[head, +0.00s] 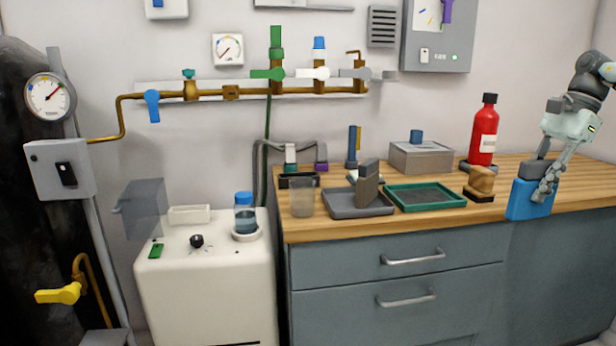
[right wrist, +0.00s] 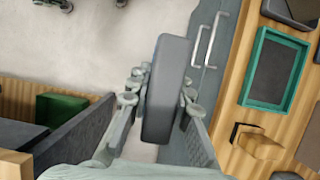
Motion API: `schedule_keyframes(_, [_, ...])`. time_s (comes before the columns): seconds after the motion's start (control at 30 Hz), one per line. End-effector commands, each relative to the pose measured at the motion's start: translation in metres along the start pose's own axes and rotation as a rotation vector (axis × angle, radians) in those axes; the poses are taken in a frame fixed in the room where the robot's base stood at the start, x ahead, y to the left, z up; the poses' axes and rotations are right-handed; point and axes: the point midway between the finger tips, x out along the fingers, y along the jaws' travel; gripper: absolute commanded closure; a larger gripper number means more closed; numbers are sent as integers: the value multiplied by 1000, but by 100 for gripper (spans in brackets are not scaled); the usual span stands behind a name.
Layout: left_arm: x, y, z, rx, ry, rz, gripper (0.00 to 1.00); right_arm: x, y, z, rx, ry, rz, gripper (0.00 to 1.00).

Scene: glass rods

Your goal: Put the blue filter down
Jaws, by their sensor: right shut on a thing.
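The blue filter (head: 529,199) is a flat block with a blue face, held upright at the right end of the scene. My right gripper (head: 546,187) is shut on it, fingers on both sides. In the head view the filter overlaps the counter's front edge. In the right wrist view only the filter's grey narrow side (right wrist: 167,85) shows, between the fingers (right wrist: 163,92). There it appears in front of the drawers, over the floor, apart from the counter. My left gripper is in neither view.
The wooden counter (head: 575,175) holds a green-rimmed tray (head: 432,207), a grey tray (head: 345,211) with an upright grey slab (head: 367,184), a tan block (head: 480,183), a red bottle (head: 484,135), a grey box (head: 421,158) and a clear beaker (head: 302,198).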

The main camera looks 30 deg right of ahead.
Motion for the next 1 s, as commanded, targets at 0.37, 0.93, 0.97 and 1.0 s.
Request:
schedule_keyframes(0.37, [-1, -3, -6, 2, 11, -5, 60, 39, 12, -14, -41, -3, 13, 100])
schedule_keyframes(0.93, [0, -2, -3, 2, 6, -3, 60, 90, 22, -20, -103, 4, 47, 100])
schedule_keyframes(0.97, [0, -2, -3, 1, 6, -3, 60, 92, 23, -20, -106, 3, 49, 100])
schedule_keyframes(1.0, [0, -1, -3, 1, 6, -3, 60, 95, 23, -20, -111, 4, 51, 100])
